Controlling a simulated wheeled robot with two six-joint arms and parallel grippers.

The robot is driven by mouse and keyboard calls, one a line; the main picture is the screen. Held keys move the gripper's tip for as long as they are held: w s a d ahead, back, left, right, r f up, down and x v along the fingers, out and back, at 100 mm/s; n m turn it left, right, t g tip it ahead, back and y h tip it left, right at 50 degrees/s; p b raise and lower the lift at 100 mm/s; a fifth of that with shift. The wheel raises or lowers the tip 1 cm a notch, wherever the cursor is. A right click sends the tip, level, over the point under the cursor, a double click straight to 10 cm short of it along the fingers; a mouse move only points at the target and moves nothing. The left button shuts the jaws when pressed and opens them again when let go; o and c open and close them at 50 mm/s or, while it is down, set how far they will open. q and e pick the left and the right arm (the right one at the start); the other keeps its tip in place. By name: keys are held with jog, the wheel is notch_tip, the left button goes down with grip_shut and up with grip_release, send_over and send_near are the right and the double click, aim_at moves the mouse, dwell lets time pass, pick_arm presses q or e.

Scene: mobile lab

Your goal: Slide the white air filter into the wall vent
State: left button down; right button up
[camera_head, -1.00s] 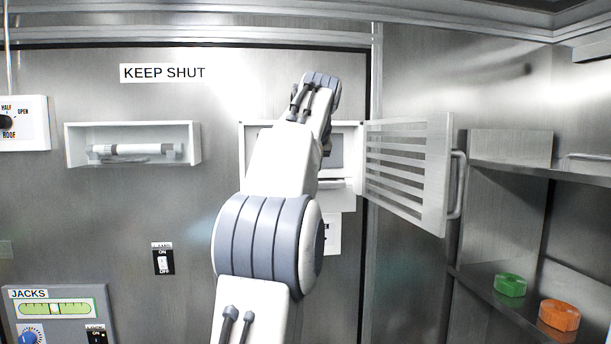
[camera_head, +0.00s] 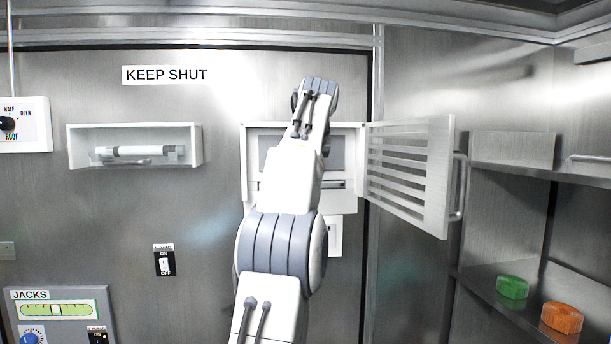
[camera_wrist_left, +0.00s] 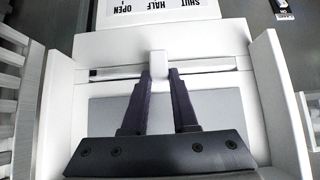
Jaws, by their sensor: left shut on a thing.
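The wall vent is an open white box (camera_head: 249,165) on the back wall in the head view, partly hidden by my left arm. In the left wrist view, which is upside down, its side wall (camera_wrist_left: 283,105) and grey back panel (camera_wrist_left: 215,103) show. A narrow slot (camera_wrist_left: 100,73) crosses the box. My left gripper (camera_wrist_left: 160,72) is shut on a small white tab (camera_wrist_left: 158,62) at this slot, apparently the air filter's. The rest of the filter is mostly hidden, so I cannot tell how deep it sits. My right gripper is not in view.
The louvred vent door (camera_head: 408,175) stands open to the right, with a handle on its edge. A shelf (camera_head: 490,278) at the right holds a green object (camera_head: 512,287) and an orange object (camera_head: 562,318). A white wall holder (camera_head: 185,158) is at the left.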

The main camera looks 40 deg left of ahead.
pick_arm(q)
jog(key=shift+w+a, duration=0.3)
jog(key=shift+a, duration=0.1)
jog(key=c, duration=0.6)
grip_release()
jog(key=shift+s+d+r, duration=0.2)
jog(key=shift+d+r, duration=0.1)
jog(key=s+d+b, duration=0.6)
jog(key=s+d, duration=0.2)
jog(key=d, duration=0.1)
jog(key=shift+d+b, duration=0.15)
jog(key=shift+b, duration=0.25)
